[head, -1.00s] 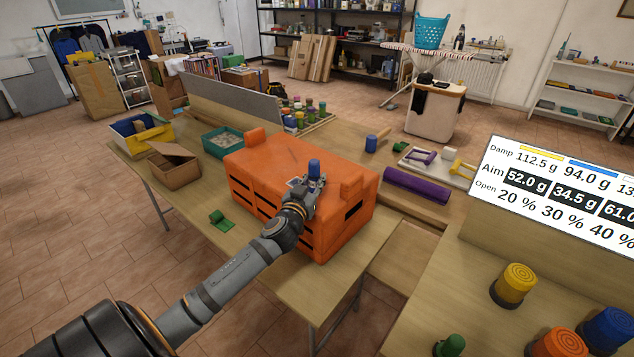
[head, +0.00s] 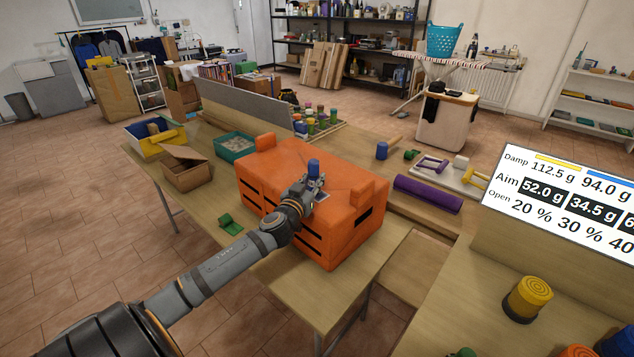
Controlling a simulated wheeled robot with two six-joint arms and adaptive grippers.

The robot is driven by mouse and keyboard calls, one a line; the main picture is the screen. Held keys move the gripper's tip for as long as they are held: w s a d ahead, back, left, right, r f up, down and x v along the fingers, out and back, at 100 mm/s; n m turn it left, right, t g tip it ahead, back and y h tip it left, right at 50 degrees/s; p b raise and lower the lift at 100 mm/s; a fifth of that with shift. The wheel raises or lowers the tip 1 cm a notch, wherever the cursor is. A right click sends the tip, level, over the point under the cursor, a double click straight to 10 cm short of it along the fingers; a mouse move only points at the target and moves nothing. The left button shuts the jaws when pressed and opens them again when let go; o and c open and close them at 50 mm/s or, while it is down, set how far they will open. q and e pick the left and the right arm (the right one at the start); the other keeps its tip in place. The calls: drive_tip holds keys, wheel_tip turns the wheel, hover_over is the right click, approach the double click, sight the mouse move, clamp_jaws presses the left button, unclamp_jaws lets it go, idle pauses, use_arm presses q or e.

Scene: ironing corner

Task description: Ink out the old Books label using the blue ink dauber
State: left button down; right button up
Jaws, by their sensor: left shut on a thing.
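My left gripper (head: 314,185) is shut on the blue ink dauber (head: 314,167), whose blue top stands up out of the fingers. It holds the dauber over the top of the orange crate (head: 348,237), near its front right part. The old Books label cannot be made out; the gripper and arm cover part of the crate top. Whether the dauber touches the crate is too small to tell. My right gripper is not in the head view.
The crate stands on a wooden table (head: 300,290). A cardboard box (head: 187,174), a teal tray (head: 253,143) and a green piece (head: 229,224) lie to its left. A purple roll (head: 428,194) and a blue cylinder (head: 382,150) lie right. A sign board (head: 570,195) stands at far right.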

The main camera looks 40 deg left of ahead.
use_arm(q)
drive_tip(key=shift+w+a, duration=0.1)
drive_tip(key=shift+a, duration=0.8)
drive_tip(key=shift+w+a, duration=0.2)
drive_tip(key=shift+a, duration=0.85)
drive_tip(key=shift+a+f+b, duration=0.1)
drive_tip(key=shift+a+b, duration=0.45)
drive_tip(key=shift+a, duration=0.1)
drive_tip(key=shift+w+a, duration=0.2)
drive_tip(key=shift+a, duration=0.7)
wheel_tip(320, 180, up, 7)
drive_tip(key=p, duration=0.6)
drive_tip(key=shift+p, duration=0.3)
